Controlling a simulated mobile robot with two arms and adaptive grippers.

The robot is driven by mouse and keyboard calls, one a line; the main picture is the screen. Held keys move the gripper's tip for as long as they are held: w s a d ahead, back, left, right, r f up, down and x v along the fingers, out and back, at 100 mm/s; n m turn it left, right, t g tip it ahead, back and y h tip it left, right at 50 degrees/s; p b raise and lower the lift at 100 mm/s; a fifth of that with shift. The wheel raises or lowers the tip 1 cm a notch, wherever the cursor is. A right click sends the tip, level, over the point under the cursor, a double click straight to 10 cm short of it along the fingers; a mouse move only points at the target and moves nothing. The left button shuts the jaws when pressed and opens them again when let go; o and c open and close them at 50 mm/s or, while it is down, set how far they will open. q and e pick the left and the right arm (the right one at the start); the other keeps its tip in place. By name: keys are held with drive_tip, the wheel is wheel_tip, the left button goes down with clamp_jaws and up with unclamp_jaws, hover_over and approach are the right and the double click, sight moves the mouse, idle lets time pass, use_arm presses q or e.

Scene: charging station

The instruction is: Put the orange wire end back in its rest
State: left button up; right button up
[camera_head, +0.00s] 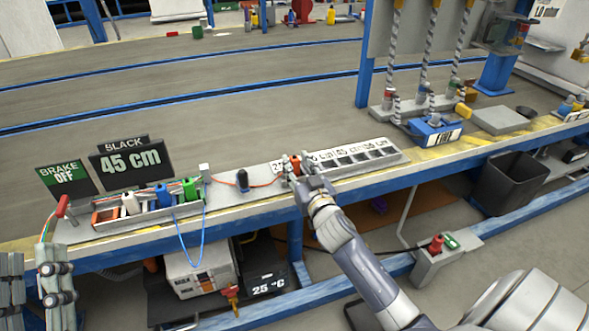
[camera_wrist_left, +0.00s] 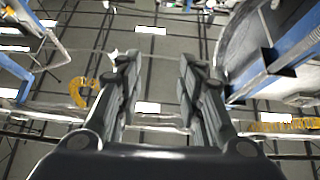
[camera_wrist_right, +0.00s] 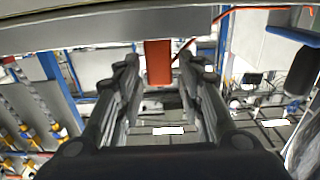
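The orange wire end (camera_head: 295,164) stands upright at the left end of the slotted strip (camera_head: 402,158). My right gripper (camera_head: 302,174) is at it with fingers open; in the right wrist view the orange end (camera_wrist_right: 158,62) lies between the fingertips (camera_wrist_right: 158,68), with gaps at the sides. Its orange wire (camera_head: 268,184) runs left to the tray of rests (camera_head: 150,221). White (camera_head: 131,203), blue (camera_head: 164,194) and green (camera_head: 190,187) ends stand in that tray; its left, orange-marked place (camera_head: 106,214) looks empty. My left gripper (camera_wrist_left: 158,70) is open and empty, low at the head view's left edge.
Signs reading "BLACK 45 cm" (camera_head: 128,161) and "BRAKE OFF" (camera_head: 68,178) stand behind the tray. A black post (camera_head: 242,181) stands between tray and strip. A blue wire (camera_head: 187,250) hangs over the front edge. A red lever (camera_head: 63,206) stands at left.

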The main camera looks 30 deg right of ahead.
clamp_jaws()
drive_tip(key=shift+r, duration=0.1)
